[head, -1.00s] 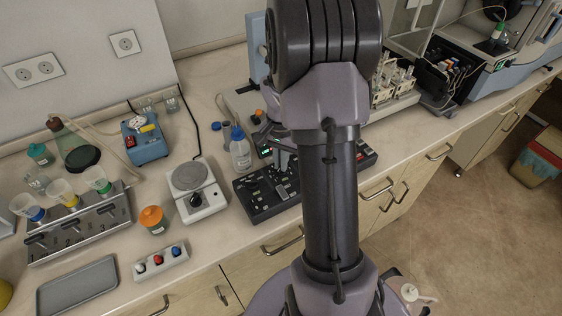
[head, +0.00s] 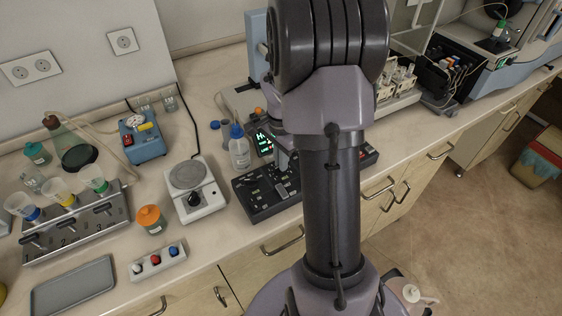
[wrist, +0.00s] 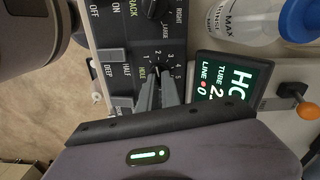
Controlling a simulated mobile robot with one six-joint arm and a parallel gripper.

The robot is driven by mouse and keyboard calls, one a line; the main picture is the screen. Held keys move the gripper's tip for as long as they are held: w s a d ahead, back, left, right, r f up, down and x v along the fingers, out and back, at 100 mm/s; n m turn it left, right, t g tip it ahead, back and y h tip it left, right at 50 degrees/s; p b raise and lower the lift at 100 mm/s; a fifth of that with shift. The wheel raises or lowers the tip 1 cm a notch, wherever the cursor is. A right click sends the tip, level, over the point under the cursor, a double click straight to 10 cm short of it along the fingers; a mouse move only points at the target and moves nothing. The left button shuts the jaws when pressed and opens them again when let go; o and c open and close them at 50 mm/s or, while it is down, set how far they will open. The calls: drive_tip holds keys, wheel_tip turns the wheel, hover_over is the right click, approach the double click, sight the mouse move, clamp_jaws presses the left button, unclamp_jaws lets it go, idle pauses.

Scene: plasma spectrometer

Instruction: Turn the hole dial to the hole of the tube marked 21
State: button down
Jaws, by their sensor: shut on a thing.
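The hole dial (wrist: 157,71) is on the dark control panel in the wrist view, with small numbers in an arc around it and the word HOLE beside it. My gripper (wrist: 158,88) is shut on the dial, its fingers covering most of it. Which number the dial points to cannot be told. The screen (wrist: 228,82) right of the dial shows large cut-off letters, TUBE with a number starting with 2, and LINE with a red dot and 0. The screen also shows in the head view (head: 262,143), where my arm hides the dial and fingertips.
The control panel (head: 262,197) has other knobs and switches close to the dial. A blue-capped bottle (head: 239,150) stands left of the screen. An orange-topped lever (wrist: 305,110) lies right of the screen in the wrist view. A small scale (head: 193,202) is left of the panel.

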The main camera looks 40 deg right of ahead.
drive_tip(key=shift+m+b, duration=0.3)
drive_tip(key=shift+m, duration=0.7)
drive_tip(key=c, duration=1.6)
unclamp_jaws()
drive_tip(key=shift+o, duration=0.2)
drive_tip(key=shift+r, duration=0.1)
wheel_tip(320, 180, up, 17)
drive_tip(key=p, duration=0.6)
drive_tip(key=shift+r, duration=0.15)
